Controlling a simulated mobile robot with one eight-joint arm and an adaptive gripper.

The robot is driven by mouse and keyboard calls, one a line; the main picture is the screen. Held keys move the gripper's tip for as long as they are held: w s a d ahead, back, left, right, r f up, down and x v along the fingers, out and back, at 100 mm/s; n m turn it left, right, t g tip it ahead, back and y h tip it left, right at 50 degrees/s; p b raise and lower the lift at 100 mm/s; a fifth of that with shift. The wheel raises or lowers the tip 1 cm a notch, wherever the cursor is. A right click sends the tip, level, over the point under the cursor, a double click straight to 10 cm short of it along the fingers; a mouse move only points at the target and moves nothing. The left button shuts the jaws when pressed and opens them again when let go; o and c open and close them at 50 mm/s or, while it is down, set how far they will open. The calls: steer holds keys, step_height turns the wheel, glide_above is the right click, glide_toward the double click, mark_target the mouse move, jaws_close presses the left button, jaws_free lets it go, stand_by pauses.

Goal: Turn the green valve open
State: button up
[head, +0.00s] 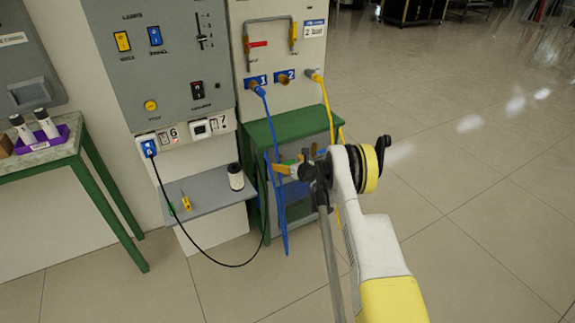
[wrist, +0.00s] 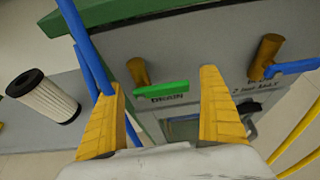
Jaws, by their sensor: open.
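The green valve handle (wrist: 160,88) shows in the wrist view beside a brass stub (wrist: 138,72) on a grey panel, above the label DRAIN. It lies nearly level in the picture, pointing right from the stub. My gripper (wrist: 163,84) has its two yellow fingers spread, one on each side of the handle in the picture. I cannot tell how deep the handle sits between them, and I see no contact. In the head view my gripper (head: 291,164) is in front of the green-topped cabinet (head: 285,130), and the wrist partly hides the valve.
A blue-handled valve (wrist: 290,66) sits to the right on the same panel. Blue hoses (wrist: 84,45) hang close by my left finger, and a yellow hose (head: 328,105) hangs right. Floor at right is clear.

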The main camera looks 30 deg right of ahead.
steer(key=c, duration=1.2)
steer(key=shift+a+r, duration=0.1)
steer(key=n+h, duration=0.1)
steer(key=n, duration=0.1)
steer(key=r+n+h, duration=0.1)
steer(key=shift+a+n+h, duration=0.3)
steer(key=n, duration=0.1)
steer(key=n+h, duration=0.1)
steer(key=a+n+t+h, duration=0.1)
steer(key=shift+r, duration=0.3)
steer(key=shift+n, duration=0.4)
steer(key=o, duration=1.2)
